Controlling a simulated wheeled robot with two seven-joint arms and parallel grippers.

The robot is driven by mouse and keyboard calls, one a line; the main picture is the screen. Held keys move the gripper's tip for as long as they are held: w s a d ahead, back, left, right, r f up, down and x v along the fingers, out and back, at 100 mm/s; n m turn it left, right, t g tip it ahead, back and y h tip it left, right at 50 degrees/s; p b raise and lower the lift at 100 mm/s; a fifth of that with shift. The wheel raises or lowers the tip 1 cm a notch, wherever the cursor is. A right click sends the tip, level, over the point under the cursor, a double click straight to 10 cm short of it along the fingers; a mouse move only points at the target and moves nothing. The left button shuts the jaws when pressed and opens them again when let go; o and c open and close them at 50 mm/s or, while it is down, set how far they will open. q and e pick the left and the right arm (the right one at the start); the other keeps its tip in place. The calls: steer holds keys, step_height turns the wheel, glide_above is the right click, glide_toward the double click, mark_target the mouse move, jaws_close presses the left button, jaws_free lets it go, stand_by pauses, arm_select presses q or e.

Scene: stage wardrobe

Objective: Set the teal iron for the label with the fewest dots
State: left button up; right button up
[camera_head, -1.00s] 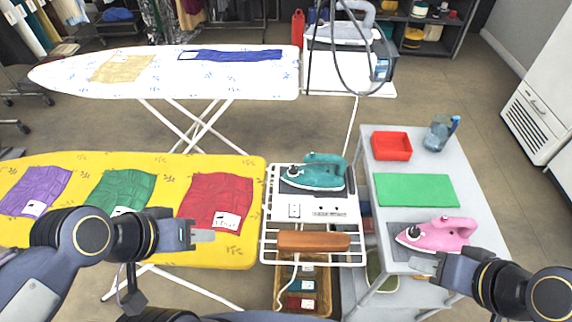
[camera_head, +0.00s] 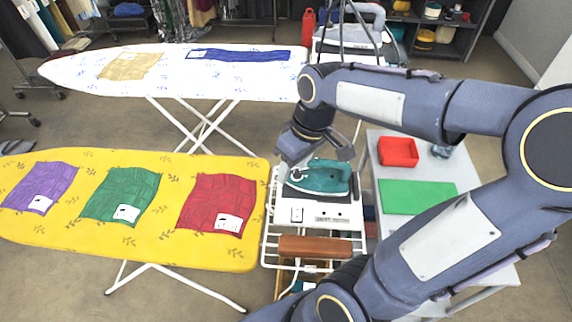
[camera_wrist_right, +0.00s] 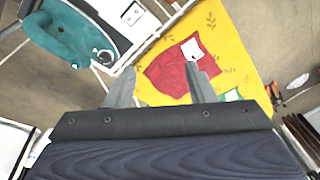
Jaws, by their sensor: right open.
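The teal iron (camera_head: 322,181) rests on the white stand (camera_head: 337,215) right of the yellow board. My right gripper (camera_head: 318,160) is open and empty, just above the iron's far left side. In its wrist view (camera_wrist_right: 161,88) the fingers are apart. White labels lie on the purple cloth (camera_head: 55,183), green cloth (camera_head: 120,190) and red cloth (camera_head: 212,190). Their dots are too small to count. My left gripper is out of view.
The yellow board (camera_head: 155,245) stands left of the stand. A white board (camera_head: 100,85) behind bears tan (camera_head: 130,66) and blue (camera_head: 240,54) cloths. A brown block (camera_head: 315,247) lies on the stand's front.

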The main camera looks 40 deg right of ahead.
mark_target(297, 172)
steer(key=w+d+f+n+g+h, duration=0.55)
steer(key=w+f, duration=0.35)
steer(key=w, duration=0.3)
steer(key=shift+t+y, duration=0.25)
steer(key=shift+y, duration=0.1)
steer(key=x, duration=0.2)
steer(key=p+x, duration=0.1)
steer(key=x, duration=0.5)
steer(key=shift+w+d+p, duration=0.25)
steer(key=shift+w+p, duration=0.1)
steer(key=c, duration=1)
